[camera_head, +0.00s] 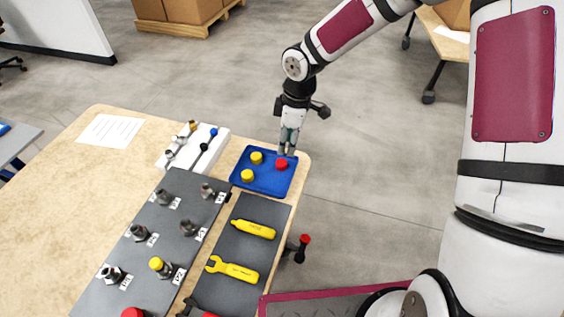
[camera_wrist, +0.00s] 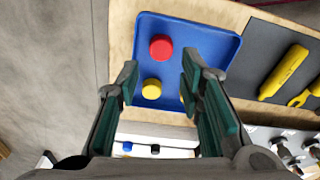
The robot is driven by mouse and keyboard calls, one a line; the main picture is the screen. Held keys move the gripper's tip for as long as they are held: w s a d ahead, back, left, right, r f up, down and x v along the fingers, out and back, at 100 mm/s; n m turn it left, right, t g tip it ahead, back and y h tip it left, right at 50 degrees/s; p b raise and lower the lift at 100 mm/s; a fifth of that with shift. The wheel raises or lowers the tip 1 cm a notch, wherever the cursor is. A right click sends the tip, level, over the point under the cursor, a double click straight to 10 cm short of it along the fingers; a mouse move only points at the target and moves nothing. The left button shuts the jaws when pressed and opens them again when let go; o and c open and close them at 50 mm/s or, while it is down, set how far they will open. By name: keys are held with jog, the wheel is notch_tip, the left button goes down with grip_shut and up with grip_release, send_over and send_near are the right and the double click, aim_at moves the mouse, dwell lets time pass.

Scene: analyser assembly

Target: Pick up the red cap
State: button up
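The red cap (camera_head: 281,164) sits in the blue tray (camera_head: 268,188), near the tray's right side in the head view. It also shows in the wrist view (camera_wrist: 161,47), beyond my fingertips and uncovered. My gripper (camera_head: 288,150) points down over the tray's far right part, close above the red cap. In the wrist view my gripper (camera_wrist: 160,82) has its two green-padded fingers apart with nothing between them. Two yellow caps (camera_head: 256,157) (camera_head: 247,175) share the tray; one shows between the fingertips in the wrist view (camera_wrist: 151,88).
A grey mat (camera_head: 240,255) with a yellow screwdriver-like tool (camera_head: 253,229) and a yellow wrench (camera_head: 233,269) lies in front of the tray. A dark panel with metal fittings (camera_head: 188,228) and a white rack (camera_head: 216,149) stand to the left.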

aim_at(281, 162)
jog(key=f, duration=0.2)
jog(key=a+f, duration=0.1)
jog(key=f, duration=0.5)
jog(key=shift+a, duration=0.3)
jog(key=shift+c, duration=0.3)
jog(key=c, duration=0.3)
